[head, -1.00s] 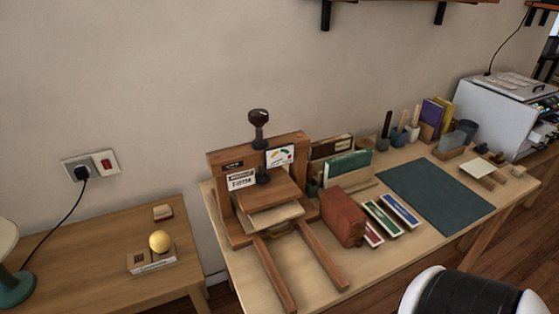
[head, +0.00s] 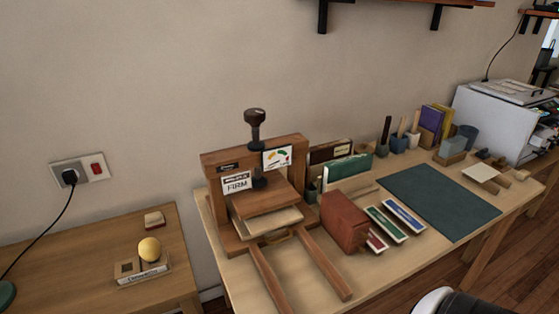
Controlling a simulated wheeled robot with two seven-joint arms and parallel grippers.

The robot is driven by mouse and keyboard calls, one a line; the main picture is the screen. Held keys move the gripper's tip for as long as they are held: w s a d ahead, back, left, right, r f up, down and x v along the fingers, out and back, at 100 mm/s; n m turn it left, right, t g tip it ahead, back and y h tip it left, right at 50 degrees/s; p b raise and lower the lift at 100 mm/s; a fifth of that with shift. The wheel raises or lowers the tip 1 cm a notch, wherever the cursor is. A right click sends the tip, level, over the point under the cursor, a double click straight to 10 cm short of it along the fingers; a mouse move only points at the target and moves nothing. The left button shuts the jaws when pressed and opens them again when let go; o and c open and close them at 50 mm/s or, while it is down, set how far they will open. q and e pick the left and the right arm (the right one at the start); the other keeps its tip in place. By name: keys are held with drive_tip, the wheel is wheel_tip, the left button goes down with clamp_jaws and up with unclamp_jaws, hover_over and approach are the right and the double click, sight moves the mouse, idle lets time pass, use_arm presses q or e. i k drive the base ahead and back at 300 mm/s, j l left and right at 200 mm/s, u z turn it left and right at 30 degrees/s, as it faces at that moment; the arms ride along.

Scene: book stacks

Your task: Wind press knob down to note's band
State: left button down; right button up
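The wooden book press (head: 291,148) stands at the left end of the long desk. Its dark knob (head: 254,115) sits on top of a vertical screw above the top beam. A white note (head: 237,184) reading "FIRM" is on the press front, left of the screw. A dial card (head: 277,158) with green, yellow and red-orange bands is to the right of the screw. The wooden platen (head: 262,201) is above a pale block (head: 270,222); I cannot tell if they touch. Neither of my grippers is in view.
A red-brown box (head: 344,220) and several coloured strips (head: 383,225) lie right of the press. A dark green mat (head: 440,203) covers mid-desk. A printer (head: 500,115) stands at far right. A side table (head: 80,265) with a yellow ball (head: 150,249) stands left, across a gap.

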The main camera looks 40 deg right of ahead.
sight(254, 116)
drive_tip(key=i+l+z, duration=0.1)
drive_tip(key=i+z, duration=0.15)
drive_tip(key=z, duration=0.25)
drive_tip(key=i+z, duration=0.2)
drive_tip(key=z, duration=0.25)
